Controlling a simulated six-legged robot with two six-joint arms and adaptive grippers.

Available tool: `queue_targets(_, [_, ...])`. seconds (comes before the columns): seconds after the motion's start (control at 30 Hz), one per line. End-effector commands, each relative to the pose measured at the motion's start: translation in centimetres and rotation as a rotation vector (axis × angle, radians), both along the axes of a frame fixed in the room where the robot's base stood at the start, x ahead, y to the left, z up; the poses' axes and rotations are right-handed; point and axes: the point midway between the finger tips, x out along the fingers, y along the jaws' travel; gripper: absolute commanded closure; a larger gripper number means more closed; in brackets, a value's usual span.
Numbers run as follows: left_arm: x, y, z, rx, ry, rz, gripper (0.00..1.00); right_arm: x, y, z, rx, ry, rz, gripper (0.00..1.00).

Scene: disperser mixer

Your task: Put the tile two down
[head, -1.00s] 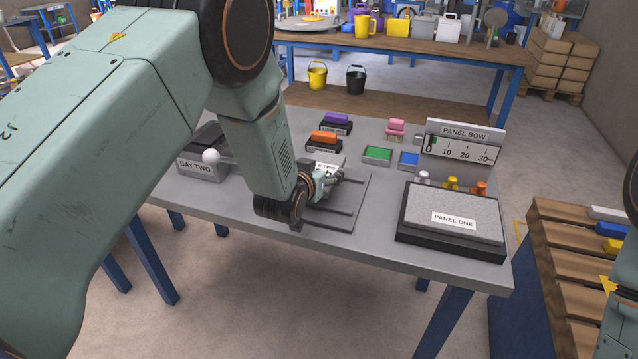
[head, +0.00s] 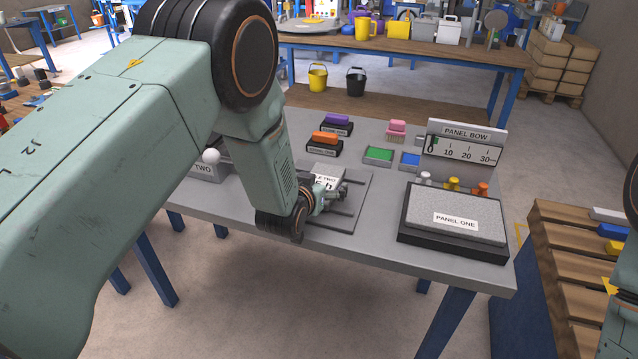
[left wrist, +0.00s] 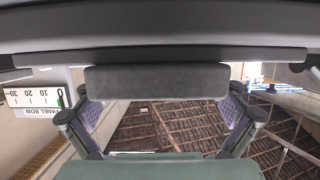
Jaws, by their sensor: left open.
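Tile two (head: 327,170), a pale block with a partly covered "TWO" label, is on the grey plate (head: 358,187) near the middle of the table. In the head view my left gripper (head: 338,194) is low over the plate, just in front of the tile, and open. Its fingers overlap the lower right of the label. I cannot tell whether they touch the tile. My right gripper is out of view.
Bay two (head: 207,172) with a white ball (head: 211,156) is left, partly behind my arm. Panel one (head: 455,215) is right, before the panel bow gauge (head: 465,146). Orange (head: 324,138) and purple (head: 337,119) blocks and a green tray (head: 378,155) are behind.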

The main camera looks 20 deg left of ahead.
Motion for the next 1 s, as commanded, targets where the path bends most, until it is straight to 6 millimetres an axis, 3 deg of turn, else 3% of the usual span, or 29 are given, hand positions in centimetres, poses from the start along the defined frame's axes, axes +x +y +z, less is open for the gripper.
queue_targets(0.37, [-0.3, 0.0, 0.6, 0.0, 0.0, 0.0, 0.02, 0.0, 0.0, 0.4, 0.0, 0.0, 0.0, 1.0])
queue_targets(1.0, [-9.6, 0.2, 4.3, 0.001, 0.001, -0.001, 0.02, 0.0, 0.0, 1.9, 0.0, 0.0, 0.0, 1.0])
